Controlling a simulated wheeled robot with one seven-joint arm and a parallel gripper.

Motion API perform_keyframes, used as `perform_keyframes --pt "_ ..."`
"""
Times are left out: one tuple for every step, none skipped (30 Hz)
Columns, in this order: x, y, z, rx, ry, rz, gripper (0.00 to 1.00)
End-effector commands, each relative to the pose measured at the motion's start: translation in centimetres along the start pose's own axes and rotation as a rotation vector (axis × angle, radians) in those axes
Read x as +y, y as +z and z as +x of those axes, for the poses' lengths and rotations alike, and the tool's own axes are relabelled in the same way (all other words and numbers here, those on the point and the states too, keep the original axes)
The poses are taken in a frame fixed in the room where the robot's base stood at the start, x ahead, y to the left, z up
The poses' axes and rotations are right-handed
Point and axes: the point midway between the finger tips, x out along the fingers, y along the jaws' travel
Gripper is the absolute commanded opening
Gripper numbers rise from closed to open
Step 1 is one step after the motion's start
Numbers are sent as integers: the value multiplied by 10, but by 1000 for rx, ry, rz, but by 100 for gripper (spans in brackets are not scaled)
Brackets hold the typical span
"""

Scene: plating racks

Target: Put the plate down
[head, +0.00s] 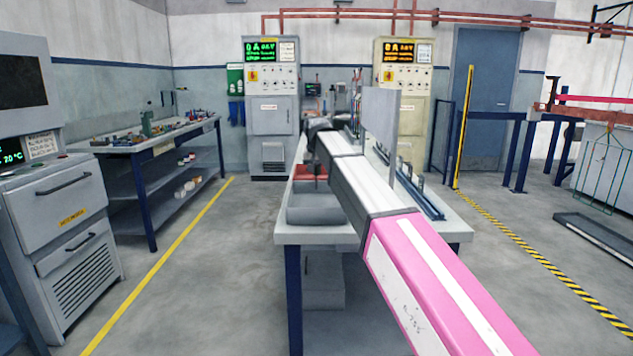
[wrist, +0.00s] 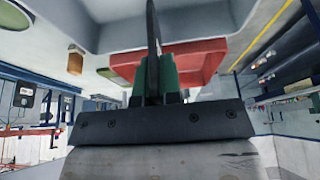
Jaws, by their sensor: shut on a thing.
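My gripper (wrist: 153,78) has its green finger pads closed on the plate (wrist: 152,28), which shows edge-on as a thin dark strip in the wrist view. The red bin (wrist: 205,58) also shows beyond the fingers in the wrist view. My arm hides much of the gripper and plate in the head view. I cannot tell whether the plate touches anything below.
The central table (head: 285,232) holds a grey bin (head: 312,208) at its near left and blue rack bars (head: 415,190) on the right. A grey upright panel (head: 380,122) shows behind my arm. A workbench (head: 130,150) stands left. The floor between is clear.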

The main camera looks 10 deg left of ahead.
Motion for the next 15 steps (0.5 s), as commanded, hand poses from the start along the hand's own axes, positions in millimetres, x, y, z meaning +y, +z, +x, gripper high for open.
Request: perform_keyframes --pt "0 0 2 0 0 0 0" --pt "0 0 3 0 0 0 0" --pt "0 2 6 -1 0 0 0" --pt "0 4 9 -1 0 -1 0" --pt "0 5 12 -1 0 -1 0" --pt "0 7 17 -1 0 -1 0" --pt "0 9 21 -1 0 -1 0" --pt "0 11 25 -1 0 -1 0" --pt "0 13 30 -1 0 -1 0" --pt "0 14 33 -1 0 -1 0" --pt "0 15 36 -1 0 -1 0" --pt "0 16 37 0 0 0 0" --pt "0 16 38 0 0 0 0" --pt "0 15 38 0 0 0 0" --pt "0 15 37 1 0 0 0"
